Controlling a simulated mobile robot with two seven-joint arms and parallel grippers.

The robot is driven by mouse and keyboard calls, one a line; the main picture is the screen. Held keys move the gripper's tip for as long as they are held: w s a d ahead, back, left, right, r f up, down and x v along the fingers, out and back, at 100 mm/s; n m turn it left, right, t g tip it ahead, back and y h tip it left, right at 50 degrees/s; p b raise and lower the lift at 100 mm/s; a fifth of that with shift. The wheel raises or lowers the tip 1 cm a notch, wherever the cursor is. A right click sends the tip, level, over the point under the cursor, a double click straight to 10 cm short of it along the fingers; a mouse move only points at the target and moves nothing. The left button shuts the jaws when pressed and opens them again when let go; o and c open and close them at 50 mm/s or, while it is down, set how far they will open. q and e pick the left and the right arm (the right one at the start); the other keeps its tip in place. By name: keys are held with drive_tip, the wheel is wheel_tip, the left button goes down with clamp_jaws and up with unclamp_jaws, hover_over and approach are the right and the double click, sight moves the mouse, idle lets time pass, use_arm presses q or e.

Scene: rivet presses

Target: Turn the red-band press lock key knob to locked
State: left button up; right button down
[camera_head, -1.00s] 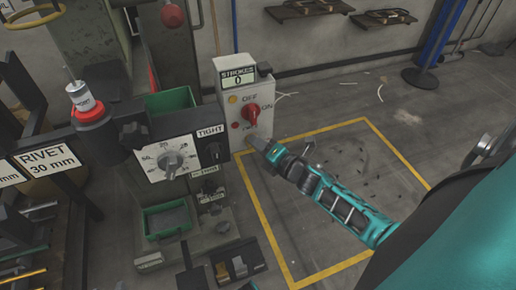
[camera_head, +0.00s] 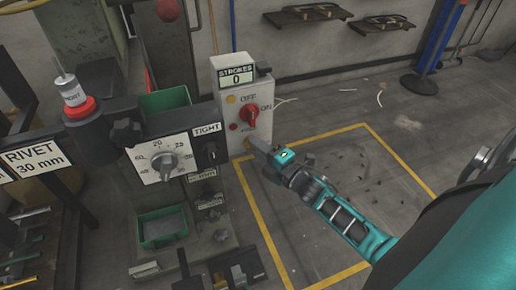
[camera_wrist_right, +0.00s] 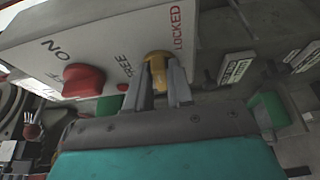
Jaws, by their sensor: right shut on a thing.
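The lock key knob is yellow and shows in the right wrist view (camera_wrist_right: 157,68), on the lower edge of a light control box (camera_wrist_right: 110,40) between the words FREE and LOCKED. My right gripper (camera_wrist_right: 160,92) is shut on it, one grey finger on each side. In the head view the right gripper (camera_head: 252,145) reaches the lower right corner of the same box (camera_head: 243,100), and the knob is mostly hidden there. The exact pointing of the knob is hard to tell. A red band (camera_head: 80,108) rings a white cylinder on the press. My left gripper is not in view.
A red switch knob (camera_head: 250,113) sits just above the gripper on the box, below a STROKES display reading 0. A dial panel (camera_head: 165,160) and a black TIGHT knob (camera_head: 211,153) stand to the left.

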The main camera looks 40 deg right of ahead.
drive_tip(key=c, duration=1.1)
unclamp_jaws()
use_arm(q)
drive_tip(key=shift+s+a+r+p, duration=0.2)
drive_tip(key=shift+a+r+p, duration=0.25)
drive_tip(key=shift+p, duration=0.75)
use_arm(e)
drive_tip(key=s, duration=0.4)
drive_tip(key=s+d, duration=0.1)
drive_tip(key=s, duration=0.3)
drive_tip(key=s+d, duration=0.1)
drive_tip(key=s, duration=0.3)
drive_tip(key=shift+s, duration=0.4)
